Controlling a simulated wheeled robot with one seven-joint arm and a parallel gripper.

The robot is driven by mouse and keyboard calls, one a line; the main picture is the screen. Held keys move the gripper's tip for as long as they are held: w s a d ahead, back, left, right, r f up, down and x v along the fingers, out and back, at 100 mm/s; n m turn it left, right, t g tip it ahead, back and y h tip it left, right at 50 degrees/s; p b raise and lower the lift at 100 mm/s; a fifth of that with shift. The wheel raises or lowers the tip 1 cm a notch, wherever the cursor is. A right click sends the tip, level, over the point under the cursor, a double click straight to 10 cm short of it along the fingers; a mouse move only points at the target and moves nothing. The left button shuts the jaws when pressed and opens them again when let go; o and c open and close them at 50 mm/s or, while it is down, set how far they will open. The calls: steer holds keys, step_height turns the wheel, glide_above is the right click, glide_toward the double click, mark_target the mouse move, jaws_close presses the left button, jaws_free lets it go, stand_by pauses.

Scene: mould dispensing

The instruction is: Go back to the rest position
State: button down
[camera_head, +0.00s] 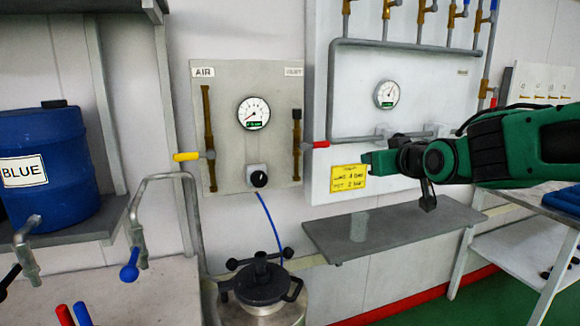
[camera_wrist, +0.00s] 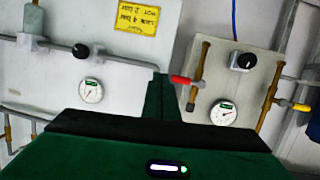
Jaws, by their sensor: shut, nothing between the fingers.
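My gripper (camera_head: 376,161) is held out to the left in the head view, in front of the right wall panel and beside the yellow note (camera_head: 348,179). In the wrist view my gripper (camera_wrist: 160,96) shows its dark green fingers together with nothing between them. The wrist picture is upside down. There the yellow note (camera_wrist: 137,17) is at the top and the red-handled valve (camera_wrist: 181,80) appears just right of the fingertips. The arm is bent in from the right side of the head view.
Below the arm is a grey shelf (camera_head: 420,228) with a clear cup (camera_head: 358,226). A lidded metal pot (camera_head: 262,305) stands at the bottom centre. The left panel (camera_head: 230,100) has a gauge and yellow-handled valve. A blue barrel (camera_head: 75,195) is far left. Green floor shows lower right.

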steer(key=s+d+f+m+g+h, duration=0.45)
steer(key=s+d+f+g, duration=0.35)
steer(key=s+d+f, duration=0.8)
steer(key=s+f+m+g+y, duration=0.1)
steer(key=s+f+m+g, duration=0.1)
steer(key=s, duration=0.9)
steer(key=s+f+m+g+y, duration=0.1)
steer(key=s+f+g, duration=0.3)
steer(key=s, duration=0.6)
steer(key=shift+s+f+m+g, duration=0.35)
steer(key=shift+f+m+g, duration=0.1)
steer(key=shift+m, duration=0.3)
steer(key=shift+w+d+f, duration=0.1)
steer(key=shift+w+f, duration=0.15)
steer(key=shift+w, duration=0.4)
